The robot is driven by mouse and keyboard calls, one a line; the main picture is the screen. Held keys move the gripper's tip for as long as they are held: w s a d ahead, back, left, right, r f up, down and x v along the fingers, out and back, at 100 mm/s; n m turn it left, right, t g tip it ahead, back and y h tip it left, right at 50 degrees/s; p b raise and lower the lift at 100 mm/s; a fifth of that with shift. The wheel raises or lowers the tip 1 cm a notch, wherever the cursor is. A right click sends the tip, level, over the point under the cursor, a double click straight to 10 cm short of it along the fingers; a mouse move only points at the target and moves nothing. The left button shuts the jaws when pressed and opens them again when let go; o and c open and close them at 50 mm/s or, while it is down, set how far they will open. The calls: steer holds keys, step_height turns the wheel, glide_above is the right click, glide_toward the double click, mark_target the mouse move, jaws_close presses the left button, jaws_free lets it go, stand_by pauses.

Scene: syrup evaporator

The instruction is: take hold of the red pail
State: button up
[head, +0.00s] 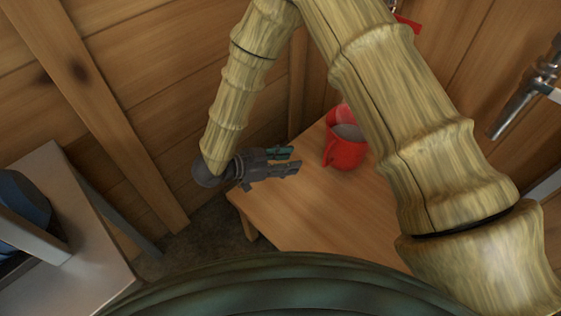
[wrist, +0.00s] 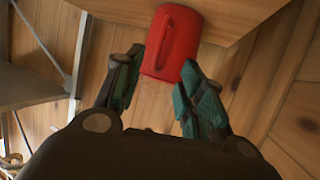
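The red pail (head: 345,150) stands upright on a small wooden table (head: 310,215), near its back edge. Its inside looks pale, and a handle runs down the side toward my gripper. My gripper (head: 296,160) is at the table's left edge, to the left of the pail, with a gap between them. In the wrist view, the pail (wrist: 173,42) with its handle lies beyond the two fingertips, a little above the space between them. My gripper (wrist: 160,80) is open, with greenish pads on its fingers and nothing between them.
A grey metal surface (head: 65,215) with a dark blue object (head: 22,210) stands at the left. Wooden plank walls close in behind. A metal tap (head: 525,90) juts in at the right, and a red item (head: 407,22) shows at the top. The table's front is clear.

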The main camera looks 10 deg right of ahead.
steer(key=shift+b+x, duration=0.85)
steer(key=shift+x, duration=5.95)
jaws_close()
steer(key=shift+s, duration=0.1)
steer(key=shift+r, duration=0.1)
